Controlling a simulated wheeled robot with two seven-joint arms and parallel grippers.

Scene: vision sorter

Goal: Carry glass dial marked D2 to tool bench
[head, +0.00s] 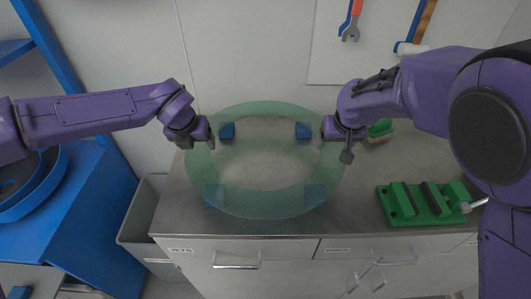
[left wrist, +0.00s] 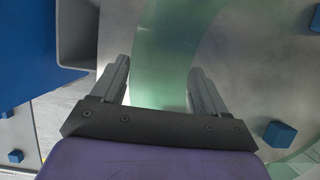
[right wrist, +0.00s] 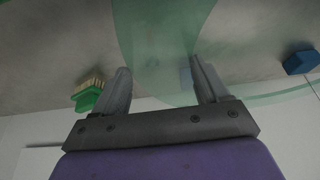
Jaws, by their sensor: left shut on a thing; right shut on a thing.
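The glass dial (head: 266,205) is a large, see-through green disc, clearer in its middle, lying about level over the grey tool bench (head: 358,215). No D2 mark can be read on it. My left gripper (head: 209,130) is shut on its left rim, and the dial passes between the fingers in the left wrist view (left wrist: 165,80). My right gripper (head: 327,130) is shut on its right rim, and the glass also shows between the fingers in the right wrist view (right wrist: 155,60). I cannot tell whether the dial touches the blue blocks below it.
Several blue blocks (head: 303,130) stand on the bench under the dial. A green vise (head: 425,203) is at the right, and a green brush (head: 380,129) lies behind my right gripper. A grey bin (head: 143,220) and blue shelving (head: 98,215) are at the left.

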